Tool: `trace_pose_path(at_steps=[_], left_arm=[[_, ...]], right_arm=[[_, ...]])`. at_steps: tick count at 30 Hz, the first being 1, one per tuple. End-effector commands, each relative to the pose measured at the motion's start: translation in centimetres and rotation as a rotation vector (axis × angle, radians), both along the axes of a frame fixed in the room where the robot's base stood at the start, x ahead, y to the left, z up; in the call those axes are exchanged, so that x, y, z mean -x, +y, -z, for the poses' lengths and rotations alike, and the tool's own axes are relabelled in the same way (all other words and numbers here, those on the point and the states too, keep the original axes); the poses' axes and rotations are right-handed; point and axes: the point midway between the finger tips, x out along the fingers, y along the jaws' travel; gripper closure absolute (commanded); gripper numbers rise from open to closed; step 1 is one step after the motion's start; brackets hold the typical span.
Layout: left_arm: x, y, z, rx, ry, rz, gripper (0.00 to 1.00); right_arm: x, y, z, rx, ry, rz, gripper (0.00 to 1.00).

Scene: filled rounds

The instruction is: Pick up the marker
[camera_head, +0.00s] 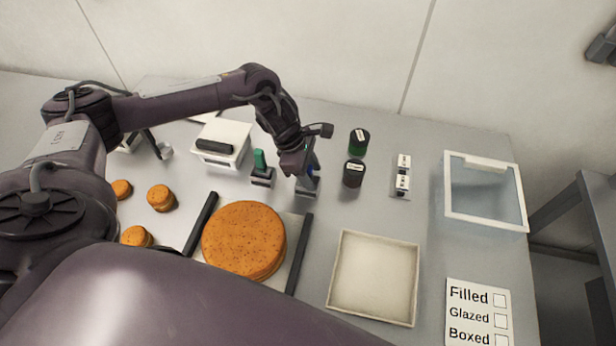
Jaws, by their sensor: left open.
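A slim blue upright piece (314,177), likely the marker, stands in a small grey holder (308,194) near the middle of the table. My left gripper (305,176) points down at it from above and is open, its fingers beside the blue piece. The gripper partly hides this piece, and I cannot tell whether the fingers touch it. A green-topped upright item (259,158) stands in a similar dark holder just left of the gripper. My right gripper is not in view.
Two dark jars (354,173) stand right of the gripper. Stacked orange-brown rounds (243,238) sit between dark rails in front. An empty cream tray (411,283), a clear-lidded box (453,207) and a checklist card (473,313) lie right. A white box (236,131) stands behind left.

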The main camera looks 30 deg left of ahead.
Motion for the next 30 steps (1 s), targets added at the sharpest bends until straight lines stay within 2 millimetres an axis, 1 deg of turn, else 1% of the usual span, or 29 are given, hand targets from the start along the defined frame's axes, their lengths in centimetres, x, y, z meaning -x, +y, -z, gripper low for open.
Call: trace_pose_path(at_steps=[3,4,14,15,24,26,30], left_arm=[[0.0,0.0,0.0,0.000,0.000,0.000,0.53],[0.0,0.0,0.0,0.000,0.000,0.000,0.55],[0.0,0.1,0.0,-0.001,0.001,-0.001,0.99],[0.0,0.1,0.0,0.000,-0.001,-0.001,1.00],[-0.1,0.1,-0.3,0.000,-0.001,0.000,1.00],[-0.1,0.1,-0.6,0.000,-0.001,-0.002,1.00],[-0.2,0.1,-2.0,0.000,-0.004,-0.001,1.00]], right_arm=[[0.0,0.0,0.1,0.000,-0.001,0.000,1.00],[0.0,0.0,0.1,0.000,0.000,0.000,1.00],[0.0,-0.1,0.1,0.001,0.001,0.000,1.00],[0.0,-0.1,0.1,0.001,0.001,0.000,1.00],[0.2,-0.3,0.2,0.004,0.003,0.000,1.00],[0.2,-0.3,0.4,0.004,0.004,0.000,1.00],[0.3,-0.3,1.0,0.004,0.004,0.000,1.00]])
